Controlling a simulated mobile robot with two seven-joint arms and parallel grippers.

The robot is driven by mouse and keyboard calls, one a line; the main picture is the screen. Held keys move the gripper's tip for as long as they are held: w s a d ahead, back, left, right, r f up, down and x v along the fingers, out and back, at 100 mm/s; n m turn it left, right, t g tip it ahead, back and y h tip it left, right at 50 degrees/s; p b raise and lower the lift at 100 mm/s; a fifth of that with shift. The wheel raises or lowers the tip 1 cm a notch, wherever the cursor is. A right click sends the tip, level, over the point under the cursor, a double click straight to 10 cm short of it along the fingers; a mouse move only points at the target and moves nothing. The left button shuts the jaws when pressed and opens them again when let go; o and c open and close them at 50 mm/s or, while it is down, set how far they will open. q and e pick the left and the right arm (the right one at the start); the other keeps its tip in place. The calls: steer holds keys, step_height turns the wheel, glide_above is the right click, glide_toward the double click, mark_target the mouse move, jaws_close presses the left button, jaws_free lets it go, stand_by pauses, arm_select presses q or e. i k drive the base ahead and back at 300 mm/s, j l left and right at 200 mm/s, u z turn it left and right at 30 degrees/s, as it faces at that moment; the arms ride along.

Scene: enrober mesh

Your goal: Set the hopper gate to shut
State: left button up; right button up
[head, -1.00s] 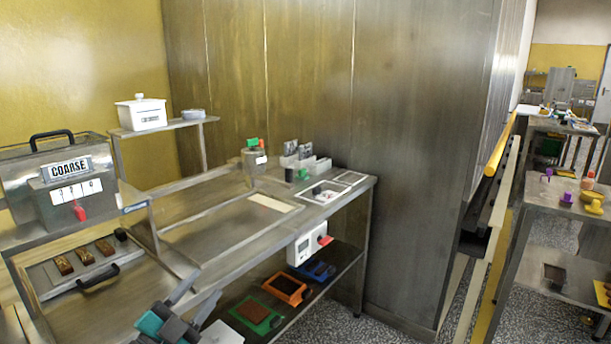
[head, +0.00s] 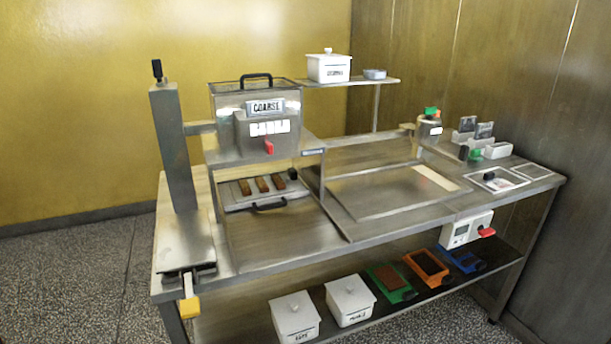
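The hopper (head: 228,105) is a steel box with a black top handle, on the raised stand at the left of the bench. Its front housing bears a "COARSE" plate (head: 265,107) and a white marked scale (head: 270,127); the marks are too small to read. A red lever (head: 269,147) hangs below the scale near its middle; I cannot tell which setting it marks. The gate itself is not clearly visible. Neither of my grippers is in view.
A tray with three brown bars (head: 263,184) sits below the hopper. A steel column (head: 173,145) with a yellow-ended lever (head: 189,306) stands at left. White lidded pots (head: 295,318) and coloured frames (head: 391,281) fill the lower shelf. Floor at left is clear (head: 80,270).

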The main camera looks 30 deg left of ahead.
mark_target(267, 144)
steer(key=u, duration=1.35)
